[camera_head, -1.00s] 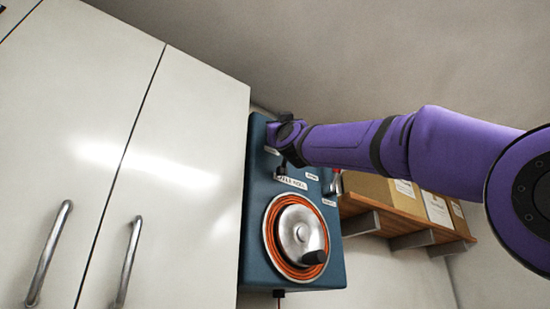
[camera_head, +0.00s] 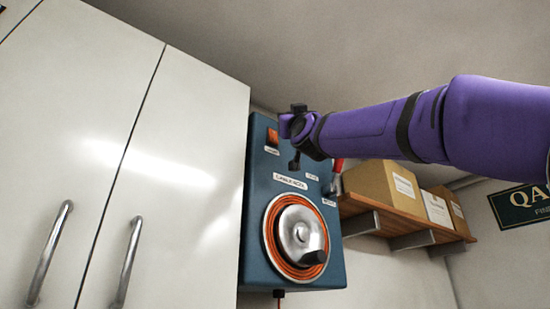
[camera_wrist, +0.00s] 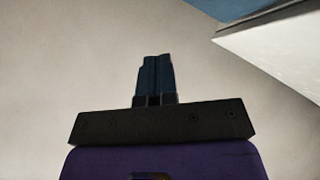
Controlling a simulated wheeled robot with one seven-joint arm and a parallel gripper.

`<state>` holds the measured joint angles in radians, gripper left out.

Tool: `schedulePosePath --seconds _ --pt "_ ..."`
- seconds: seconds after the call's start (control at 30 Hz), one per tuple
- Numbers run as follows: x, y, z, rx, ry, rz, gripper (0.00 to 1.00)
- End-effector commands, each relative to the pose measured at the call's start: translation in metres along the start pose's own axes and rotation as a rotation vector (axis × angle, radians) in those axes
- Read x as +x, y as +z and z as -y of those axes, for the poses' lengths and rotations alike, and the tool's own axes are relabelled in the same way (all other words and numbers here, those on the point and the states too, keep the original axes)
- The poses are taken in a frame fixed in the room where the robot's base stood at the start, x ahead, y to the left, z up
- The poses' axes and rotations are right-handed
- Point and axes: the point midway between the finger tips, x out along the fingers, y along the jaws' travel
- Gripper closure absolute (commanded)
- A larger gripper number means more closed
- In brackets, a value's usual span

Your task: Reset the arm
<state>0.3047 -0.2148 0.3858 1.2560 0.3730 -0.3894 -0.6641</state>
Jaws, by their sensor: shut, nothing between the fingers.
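My purple arm reaches in from the right in the head view. My gripper (camera_head: 297,162) is at its end, in front of the upper right part of the blue cable reel box (camera_head: 258,205). I cannot tell from the head view how far it is from the box. In the wrist view the two dark fingers (camera_wrist: 154,60) are pressed together with nothing between them, against a plain pale surface.
White cupboards (camera_head: 100,130) with metal handles fill the left. The box carries an orange switch (camera_head: 272,137) and an orange cable reel (camera_head: 297,238). A wooden shelf (camera_head: 440,232) with cardboard boxes (camera_head: 385,190) is behind the arm. A dark sign (camera_head: 522,206) hangs at right.

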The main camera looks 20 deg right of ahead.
Motion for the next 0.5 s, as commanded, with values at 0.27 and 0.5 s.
schedulePosePath --seconds 0.27,0.5 --pt "-0.0065 -0.0042 -0.0050 0.001 0.001 0.001 1.00" --pt "-0.0062 -0.0041 -0.0050 0.001 0.001 0.001 1.00"
